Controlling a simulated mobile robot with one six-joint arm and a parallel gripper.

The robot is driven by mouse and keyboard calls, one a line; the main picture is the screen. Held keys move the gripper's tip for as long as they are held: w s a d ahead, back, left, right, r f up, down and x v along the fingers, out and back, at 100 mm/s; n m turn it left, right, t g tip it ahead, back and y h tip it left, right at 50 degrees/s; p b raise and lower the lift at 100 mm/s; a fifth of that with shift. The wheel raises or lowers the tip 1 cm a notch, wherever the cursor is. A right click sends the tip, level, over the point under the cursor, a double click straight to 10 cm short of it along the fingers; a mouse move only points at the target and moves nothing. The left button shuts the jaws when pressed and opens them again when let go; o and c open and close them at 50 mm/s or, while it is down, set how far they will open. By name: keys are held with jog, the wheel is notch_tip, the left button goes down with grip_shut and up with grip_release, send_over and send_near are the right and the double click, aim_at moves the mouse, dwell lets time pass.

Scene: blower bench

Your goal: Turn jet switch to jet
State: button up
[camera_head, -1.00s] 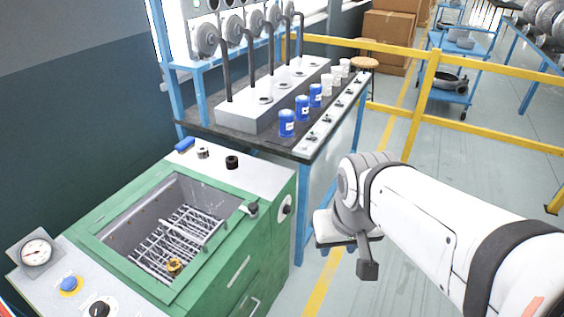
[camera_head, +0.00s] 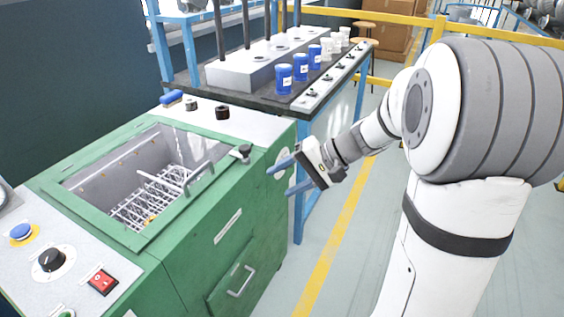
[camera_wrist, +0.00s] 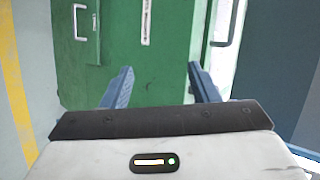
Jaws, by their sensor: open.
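The green washing machine (camera_head: 190,262) stands at the left with an open basin. A round white switch plate (camera_head: 284,155) is on its right side near the top, partly hidden behind my gripper; I cannot read a label or see its setting. A black selector knob (camera_head: 51,260) sits on the front panel. I cannot tell which control is the jet switch. My gripper (camera_head: 278,182) is open and empty, its blue fingers pointing at the machine's right side just below the plate. In the wrist view, my gripper (camera_wrist: 160,69) faces the green side and a white label strip.
A red rocker switch (camera_head: 103,282) and a blue button (camera_head: 22,231) are on the front panel. A wire basket (camera_head: 165,195) sits in the basin. Behind stands a bench (camera_head: 262,100) with blue and white cups. Floor to the right of the machine is clear.

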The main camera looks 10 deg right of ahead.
jog(key=w+d+f+m+t+y+b, duration=0.2)
jog(key=w+d+f+t+b, duration=0.2)
jog(key=w+d+f+b, duration=0.25)
jog(key=w+d+f+m+t+y+b, duration=0.2)
jog(key=w+d+f+t+b, duration=0.25)
jog(key=w+f, duration=0.4)
jog(key=r+b+x, duration=0.1)
jog(key=x, duration=0.7)
jog(key=shift+w+d+r, duration=0.3)
jog(key=shift+w+r, duration=0.05)
jog(key=shift+w, duration=0.05)
jog(key=shift+c, duration=0.3)
jog(key=c, duration=0.9)
